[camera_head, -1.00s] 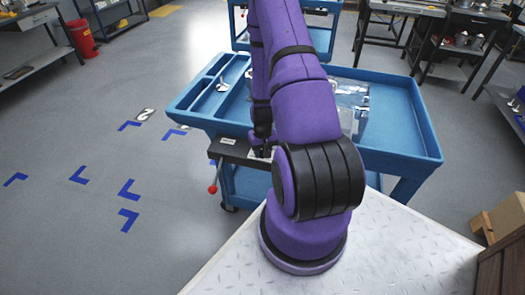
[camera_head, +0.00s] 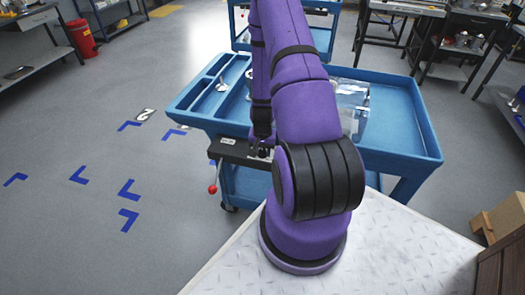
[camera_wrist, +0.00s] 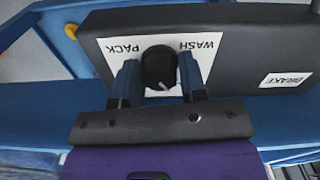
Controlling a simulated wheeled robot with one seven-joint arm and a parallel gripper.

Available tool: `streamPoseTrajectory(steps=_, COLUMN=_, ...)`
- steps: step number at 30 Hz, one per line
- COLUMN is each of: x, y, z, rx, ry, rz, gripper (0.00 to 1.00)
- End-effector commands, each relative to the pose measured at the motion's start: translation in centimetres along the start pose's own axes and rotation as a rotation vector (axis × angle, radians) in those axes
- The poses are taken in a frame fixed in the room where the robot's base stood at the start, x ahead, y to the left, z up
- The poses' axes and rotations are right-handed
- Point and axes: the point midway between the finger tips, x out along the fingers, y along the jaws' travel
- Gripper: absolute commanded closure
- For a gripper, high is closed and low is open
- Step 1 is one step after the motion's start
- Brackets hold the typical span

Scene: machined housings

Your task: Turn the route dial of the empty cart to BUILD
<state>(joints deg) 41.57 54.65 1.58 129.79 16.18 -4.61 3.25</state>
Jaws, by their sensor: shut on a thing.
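A black dial (camera_wrist: 158,66) sits on a white label plate (camera_wrist: 118,66) on a dark panel. PACK shows left of the dial and WASH right of it, both upside down in the wrist view. No BUILD marking is visible. The dial's white mark points down, toward the gripper body. My gripper (camera_wrist: 159,72) is shut on the dial, a finger on each side. In the head view, my gripper (camera_head: 262,150) is at the dark panel (camera_head: 232,150) on the near left edge of the blue cart (camera_head: 432,140). My arm hides part of the cart.
A shiny block-like thing (camera_head: 354,100) stands in the cart's tray, partly behind my arm. A red-knobbed lever (camera_head: 212,189) hangs from the panel, and a BRAKE label (camera_wrist: 285,80) is on it. Another blue cart (camera_head: 240,42) is behind. The floor at left is open.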

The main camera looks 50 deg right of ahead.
Motion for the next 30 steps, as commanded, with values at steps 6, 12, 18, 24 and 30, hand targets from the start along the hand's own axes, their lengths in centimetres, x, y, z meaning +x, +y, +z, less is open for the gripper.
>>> streamPoseTrajectory(steps=6, x=0.0, y=0.0, z=0.0, rx=0.0, ry=0.0, rz=0.0, gripper=0.85)
streamPoseTrajectory(steps=12, x=0.0, y=0.0, z=0.0, rx=0.0, ry=0.0, rz=0.0, gripper=0.36)
streamPoseTrajectory(steps=18, x=0.0, y=0.0, z=0.0, rx=0.0, ry=0.0, rz=0.0, gripper=0.36)
streamPoseTrajectory(steps=24, x=-0.6, y=0.0, z=0.0, rx=-0.001, ry=0.001, rz=0.0, gripper=0.36)
streamPoseTrajectory(steps=30, x=-3.1, y=0.0, z=-0.1, rx=-0.001, ry=0.004, rz=-0.001, gripper=0.36)
